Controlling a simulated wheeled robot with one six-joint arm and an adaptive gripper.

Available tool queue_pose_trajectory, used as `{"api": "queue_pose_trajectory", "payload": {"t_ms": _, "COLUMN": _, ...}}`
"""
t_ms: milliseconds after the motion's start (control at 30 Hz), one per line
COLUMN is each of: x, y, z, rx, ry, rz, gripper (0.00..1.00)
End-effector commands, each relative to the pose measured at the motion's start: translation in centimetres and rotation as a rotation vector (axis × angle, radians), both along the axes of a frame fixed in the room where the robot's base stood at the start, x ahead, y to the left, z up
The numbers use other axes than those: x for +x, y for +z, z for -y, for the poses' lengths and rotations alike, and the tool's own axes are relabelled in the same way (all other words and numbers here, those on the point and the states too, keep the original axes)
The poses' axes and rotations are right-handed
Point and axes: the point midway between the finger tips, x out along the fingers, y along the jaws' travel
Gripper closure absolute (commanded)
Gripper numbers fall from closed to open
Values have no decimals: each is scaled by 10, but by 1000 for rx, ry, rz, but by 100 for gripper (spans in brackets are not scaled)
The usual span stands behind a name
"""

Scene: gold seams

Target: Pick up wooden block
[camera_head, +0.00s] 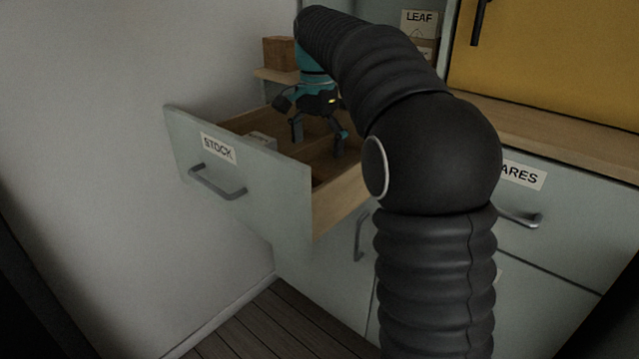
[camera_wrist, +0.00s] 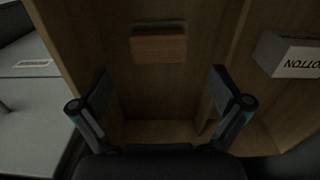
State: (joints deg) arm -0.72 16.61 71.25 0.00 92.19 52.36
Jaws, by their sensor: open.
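A small reddish-brown wooden block (camera_wrist: 158,47) lies on the floor of a wooden drawer compartment, in the upper middle of the wrist view. My gripper (camera_head: 319,146) is inside the open STOCK drawer (camera_head: 240,179), pointing down. In the wrist view my gripper (camera_wrist: 161,88) is open, its two fingers spread wide with nothing between them. The block is ahead of the fingertips in that view, apart from both fingers and roughly centred between them. In the head view I cannot make out the block; the drawer front and my gripper may hide it.
A grey box labelled COTTON (camera_wrist: 290,54) sits in the neighbouring compartment, past a thin divider. The drawer's side wall (camera_wrist: 62,50) is close on the left in the wrist view. A brown box (camera_head: 280,54) stands on a shelf behind the drawer.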

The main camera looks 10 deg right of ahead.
Motion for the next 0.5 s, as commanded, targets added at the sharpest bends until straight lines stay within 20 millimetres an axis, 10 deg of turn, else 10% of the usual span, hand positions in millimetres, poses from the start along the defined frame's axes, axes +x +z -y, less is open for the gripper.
{"api": "queue_pose_trajectory", "payload": {"t_ms": 500, "x": 0, "y": -53, "z": 5, "rx": 0, "ry": -5, "rz": -1, "gripper": 0}}
